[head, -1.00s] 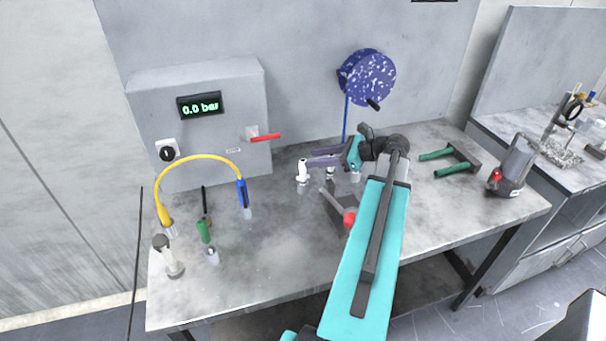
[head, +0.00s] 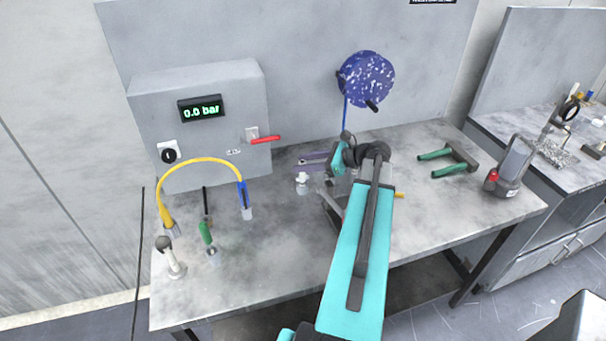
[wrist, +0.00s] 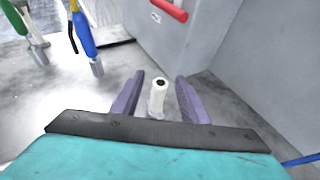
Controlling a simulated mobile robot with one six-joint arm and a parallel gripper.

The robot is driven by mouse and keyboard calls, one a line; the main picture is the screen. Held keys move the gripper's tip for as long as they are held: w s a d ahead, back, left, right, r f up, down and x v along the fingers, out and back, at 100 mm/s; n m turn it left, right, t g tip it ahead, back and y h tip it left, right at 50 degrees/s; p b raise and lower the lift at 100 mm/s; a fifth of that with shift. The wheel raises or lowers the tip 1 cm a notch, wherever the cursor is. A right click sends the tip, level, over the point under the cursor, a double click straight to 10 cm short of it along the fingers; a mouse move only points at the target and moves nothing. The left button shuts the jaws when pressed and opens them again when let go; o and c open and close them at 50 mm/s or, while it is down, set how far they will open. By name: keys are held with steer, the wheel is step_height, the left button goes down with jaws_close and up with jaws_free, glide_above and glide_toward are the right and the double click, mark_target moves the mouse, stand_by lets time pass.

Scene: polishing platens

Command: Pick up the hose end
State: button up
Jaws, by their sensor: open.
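A yellow hose (head: 200,161) arches over the left of the bench. Its right end has a blue fitting (head: 243,195) standing upright on a grey base, also seen at the upper left of the wrist view (wrist: 84,35). Its left end is a yellow fitting (head: 165,212). I cannot tell which end the task means. My gripper (head: 311,162) is open, with purple fingers pointing left. In the wrist view, a white hollow-topped cylinder (wrist: 158,97) shows between the fingers (wrist: 158,82); I cannot tell whether they touch it. The blue fitting is left of my gripper.
A grey box with a red lever (head: 265,139) and gauge (head: 200,107) stands behind. A green-handled piece (head: 206,233) and a white-grey fitting (head: 172,260) stand front left. A blue reel (head: 366,79) hangs on the wall. A green-handled tool (head: 448,160) lies right.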

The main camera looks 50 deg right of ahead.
steer(key=shift+w+a+f, duration=0.15)
steer(key=shift+w+f, duration=0.05)
steer(key=shift+w, duration=0.1)
stand_by(0.4)
jaws_close()
